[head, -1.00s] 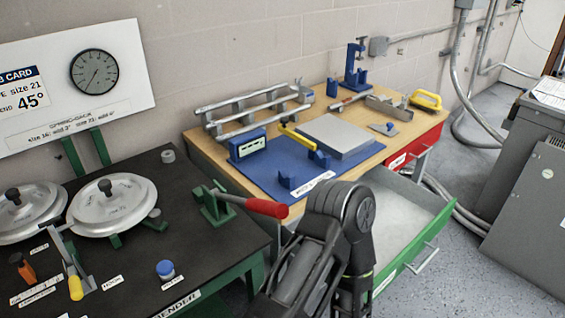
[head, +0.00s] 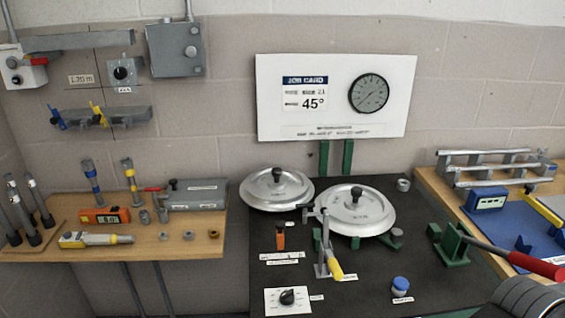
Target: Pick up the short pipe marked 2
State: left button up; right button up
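Several short grey pipes (head: 31,205) with dark lower ends and small white labels stand, slightly leaning, on a brown base at the far left of the head view. The numbers on their labels are too small to read, so I cannot tell which is marked 2. Neither gripper shows in the head view. Only a dark ringed part of my own arm shows at the bottom right corner, far from the pipes.
The wooden shelf (head: 190,252) by the pipes holds an orange meter (head: 105,215), a yellow-grey tool (head: 95,239), banded posts and a grey box (head: 196,194). The black bench (head: 360,285) carries two silver discs and a yellow-handled lever. A red-handled lever (head: 510,257) juts out right.

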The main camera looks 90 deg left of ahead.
aim_at(12, 193)
jog(key=u, duration=4.05)
jog(key=i+j, duration=0.45)
jog(key=j, duration=0.15)
jog(key=i+j, duration=0.45)
jog(key=i+z, duration=0.5)
jog(key=i+j+z, duration=0.15)
jog(key=i+z, duration=0.3)
jog(key=k+z, duration=0.2)
jog(key=i+u, duration=0.1)
jog(key=i, duration=0.1)
